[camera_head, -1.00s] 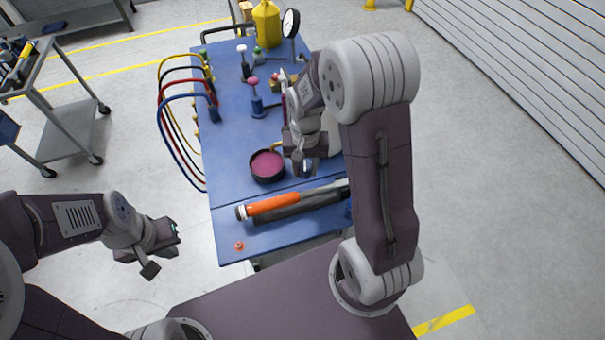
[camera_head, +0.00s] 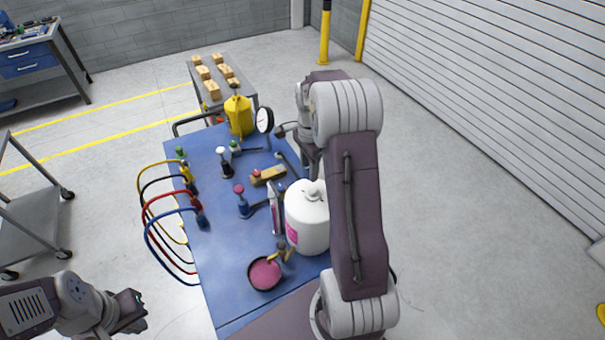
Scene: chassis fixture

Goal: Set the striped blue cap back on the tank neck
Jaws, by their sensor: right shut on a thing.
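The white tank (camera_head: 307,222) with a pink label stands upright on the blue table, just left of my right arm. Its top (camera_head: 314,190) shows in part beside the arm, and I cannot make out a cap there. My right gripper (camera_head: 284,131) is beyond the tank, near the gauge, and mostly masked by its own wrist. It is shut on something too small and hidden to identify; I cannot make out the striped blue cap. My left gripper (camera_head: 133,310) is at the lower left, off the table, with its fingers apart and empty.
A pink-filled round dish (camera_head: 265,274) sits at the table's front, beside a small brass fitting. A yellow can (camera_head: 239,116) and a round gauge (camera_head: 264,120) stand at the back. Coloured hoses (camera_head: 170,200) loop off the left edge. Several small valves stand mid-table.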

